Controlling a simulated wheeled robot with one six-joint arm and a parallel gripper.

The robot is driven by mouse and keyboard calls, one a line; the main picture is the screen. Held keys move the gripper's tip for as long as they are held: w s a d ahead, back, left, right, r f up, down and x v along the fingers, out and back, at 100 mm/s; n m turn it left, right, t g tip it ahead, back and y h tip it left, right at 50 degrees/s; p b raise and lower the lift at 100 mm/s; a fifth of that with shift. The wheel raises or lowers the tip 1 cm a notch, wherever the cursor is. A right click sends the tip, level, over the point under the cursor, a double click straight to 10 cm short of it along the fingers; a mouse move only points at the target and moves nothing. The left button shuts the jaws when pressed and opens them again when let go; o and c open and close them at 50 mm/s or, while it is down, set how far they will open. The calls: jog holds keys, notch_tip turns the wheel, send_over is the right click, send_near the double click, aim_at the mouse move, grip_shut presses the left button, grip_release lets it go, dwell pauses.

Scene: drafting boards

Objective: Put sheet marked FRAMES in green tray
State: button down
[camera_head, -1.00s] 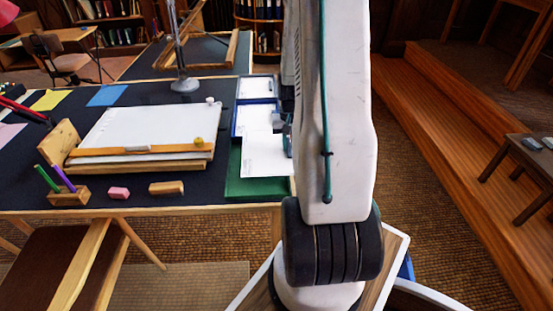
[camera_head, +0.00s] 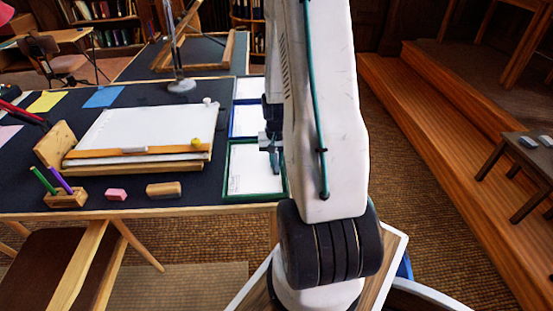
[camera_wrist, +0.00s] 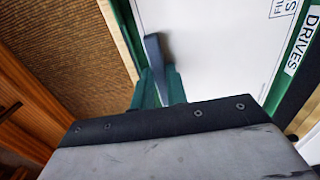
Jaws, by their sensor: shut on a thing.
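A white sheet (camera_head: 250,172) lies within the rim of the green tray (camera_head: 256,197) at the desk's right end. It also fills much of the wrist view (camera_wrist: 215,55), where only part of its printed mark shows, too cut off to read as a whole. My gripper (camera_head: 275,167) is low at the tray's right side, shut on the sheet's edge. In the wrist view, a finger (camera_wrist: 155,62) lies over that edge.
A blue tray (camera_head: 247,121) and a white tray (camera_head: 249,89) stand in a row behind the green one. A drawing board (camera_head: 140,130), an eraser (camera_head: 116,194), a wooden block (camera_head: 164,189) and a pen holder (camera_head: 66,198) are to the left. A lamp base (camera_head: 181,86) stands behind.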

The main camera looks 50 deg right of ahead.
jog(key=c, duration=1.4)
grip_release()
notch_tip(320, 180, up, 12)
jog(key=w+a+r+n, duration=0.1)
jog(key=a+r+n, duration=0.2)
jog(key=a+r, duration=0.65)
jog(key=s+a+r+n, duration=0.3)
jog(key=s+a+r, duration=0.2)
jog(key=a, duration=0.5)
jog(key=s+a+r+n+t, duration=0.1)
jog(key=s+a+r+n, duration=0.2)
jog(key=s+a+r, duration=0.2)
jog(key=s+a, duration=0.3)
jog(key=a, duration=0.2)
jog(key=shift+s+a+r+n, duration=0.2)
jog(key=shift+s+a+n, duration=0.15)
jog(key=shift+n, duration=0.05)
